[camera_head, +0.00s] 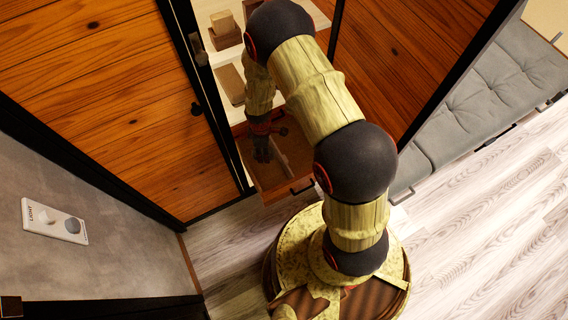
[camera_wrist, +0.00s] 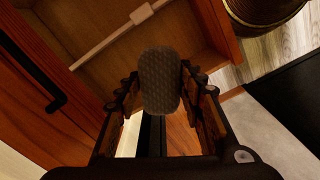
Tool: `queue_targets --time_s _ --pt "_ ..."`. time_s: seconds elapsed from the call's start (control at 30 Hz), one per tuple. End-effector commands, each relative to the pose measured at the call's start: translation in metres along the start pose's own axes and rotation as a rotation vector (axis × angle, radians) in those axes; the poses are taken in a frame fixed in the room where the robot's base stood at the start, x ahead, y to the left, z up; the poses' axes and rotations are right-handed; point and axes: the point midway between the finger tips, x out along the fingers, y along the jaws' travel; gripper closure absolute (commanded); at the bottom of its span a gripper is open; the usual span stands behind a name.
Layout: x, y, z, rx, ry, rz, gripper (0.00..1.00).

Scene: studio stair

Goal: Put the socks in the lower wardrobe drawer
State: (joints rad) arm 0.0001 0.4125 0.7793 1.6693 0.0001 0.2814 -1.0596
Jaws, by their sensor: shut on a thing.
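The socks (camera_wrist: 160,72), a rounded grey-brown patterned bundle, are between the fingers of my gripper (camera_wrist: 159,88) in the wrist view. The gripper is shut on them. An open wooden drawer (camera_wrist: 95,20) with a pale strip across its floor lies beyond the socks in that view. In the head view my gripper (camera_head: 262,153) is over the pulled-out lower wardrobe drawer (camera_head: 268,186), near its left side. The socks cannot be made out there. My arm hides part of the wardrobe.
Wooden wardrobe panels (camera_head: 110,90) flank the opening. Boxes (camera_head: 224,32) and a flat brown box (camera_head: 230,84) lie on light shelves above the drawer. A grey cushioned bench (camera_head: 480,100) stands at right, with clear pale floor (camera_head: 490,230) before it. A light-switch plate (camera_head: 54,221) is on the left wall.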

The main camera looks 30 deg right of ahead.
Motion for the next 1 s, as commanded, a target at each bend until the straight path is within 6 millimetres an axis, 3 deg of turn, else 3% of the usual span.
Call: queue_targets --time_s 0.17,0.27,0.57,0.8,1.0 --pt "0.030 0.010 -0.006 -0.340 0.000 0.000 0.91" --pt "0.064 0.014 -0.008 -0.468 0.000 -0.002 0.91" --pt "0.100 0.017 -0.009 -0.514 0.000 0.000 0.91" --pt "0.141 0.016 -0.009 -0.512 0.000 -0.001 0.91" --pt "0.159 0.017 -0.009 -0.512 0.000 0.001 0.91"
